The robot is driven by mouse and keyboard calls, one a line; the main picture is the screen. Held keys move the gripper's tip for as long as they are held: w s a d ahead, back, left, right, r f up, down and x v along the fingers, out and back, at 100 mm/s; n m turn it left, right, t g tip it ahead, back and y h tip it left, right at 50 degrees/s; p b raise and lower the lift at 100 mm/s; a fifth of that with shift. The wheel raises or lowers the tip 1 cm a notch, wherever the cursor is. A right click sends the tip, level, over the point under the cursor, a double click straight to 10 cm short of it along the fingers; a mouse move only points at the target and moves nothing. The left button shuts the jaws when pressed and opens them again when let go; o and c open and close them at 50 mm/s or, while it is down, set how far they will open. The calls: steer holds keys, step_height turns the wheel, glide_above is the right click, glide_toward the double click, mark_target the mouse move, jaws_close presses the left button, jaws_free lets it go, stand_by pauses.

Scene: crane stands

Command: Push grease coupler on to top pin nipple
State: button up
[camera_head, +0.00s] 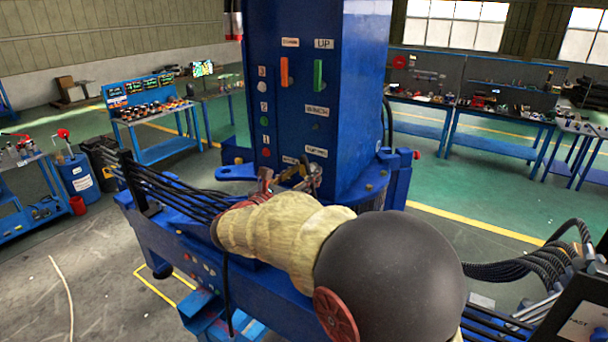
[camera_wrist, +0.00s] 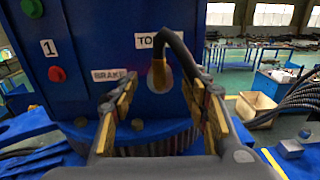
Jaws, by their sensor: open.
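In the wrist view a brass-coloured coupler (camera_wrist: 158,74) sits on the end of a bent black hose (camera_wrist: 180,45), in front of the blue panel. My gripper (camera_wrist: 158,88) is open, with one finger on each side of the coupler and visible gaps between. The hose arches over to the right and passes behind the right finger. Behind the coupler is a pale round patch, below a partly covered label starting "TO" (camera_wrist: 146,41). I cannot make out the top pin nipple, nor whether the coupler touches it. In the head view my gripper (camera_head: 291,178) is at the column's lower face.
The blue column (camera_head: 365,90) carries an orange lever (camera_head: 284,74), a green lever (camera_head: 318,77) and numbered buttons. A "BRAKE" label (camera_wrist: 113,75) is left of the coupler. Black hoses (camera_head: 175,190) run left of my arm. Workbenches stand farther back across open floor.

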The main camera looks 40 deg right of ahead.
steer(key=shift+v, duration=2.3)
steer(key=v, duration=1.2)
